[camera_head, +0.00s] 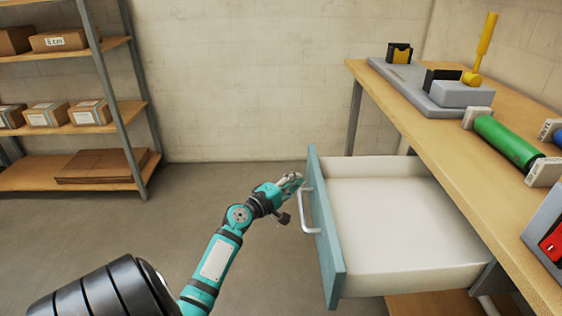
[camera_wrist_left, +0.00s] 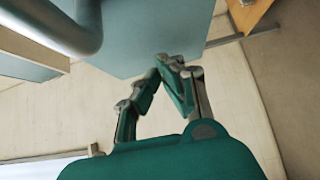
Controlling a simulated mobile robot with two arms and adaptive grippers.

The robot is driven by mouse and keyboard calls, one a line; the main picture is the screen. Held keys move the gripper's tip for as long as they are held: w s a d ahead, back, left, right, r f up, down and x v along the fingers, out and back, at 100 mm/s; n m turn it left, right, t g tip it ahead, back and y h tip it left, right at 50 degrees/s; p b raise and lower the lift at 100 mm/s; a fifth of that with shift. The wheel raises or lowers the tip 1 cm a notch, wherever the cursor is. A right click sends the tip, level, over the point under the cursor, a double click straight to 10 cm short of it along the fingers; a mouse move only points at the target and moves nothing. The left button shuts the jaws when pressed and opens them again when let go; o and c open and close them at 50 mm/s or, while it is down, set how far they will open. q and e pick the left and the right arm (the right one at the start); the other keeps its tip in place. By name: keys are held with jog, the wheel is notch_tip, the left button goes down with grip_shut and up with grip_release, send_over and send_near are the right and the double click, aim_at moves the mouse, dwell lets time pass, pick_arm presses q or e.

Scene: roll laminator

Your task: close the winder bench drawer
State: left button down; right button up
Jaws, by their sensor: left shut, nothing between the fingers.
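The winder bench drawer (camera_head: 395,225) is pulled well out to the left of the bench (camera_head: 447,165). Its inside is white and looks empty. Its blue-grey front panel (camera_head: 327,225) carries a metal bar handle (camera_head: 306,209). My left gripper (camera_head: 293,182) is shut and empty beside the far end of the front panel, near the top of the handle. In the left wrist view, my fingertips (camera_wrist_left: 168,65) are together close to the panel face (camera_wrist_left: 165,35), and the handle (camera_wrist_left: 75,28) is at upper left. I cannot tell whether they touch the panel. My right gripper is not in view.
On the bench top are a grey device with a yellow lever (camera_head: 482,45), a green roller (camera_head: 507,143) and a red-and-grey box (camera_head: 550,240). A shelf with cardboard boxes (camera_head: 60,40) stands at the left. The floor (camera_head: 200,190) between is clear.

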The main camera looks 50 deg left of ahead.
pick_arm(q)
jog(key=shift+w+d, duration=0.2)
jog(key=shift+w, duration=0.05)
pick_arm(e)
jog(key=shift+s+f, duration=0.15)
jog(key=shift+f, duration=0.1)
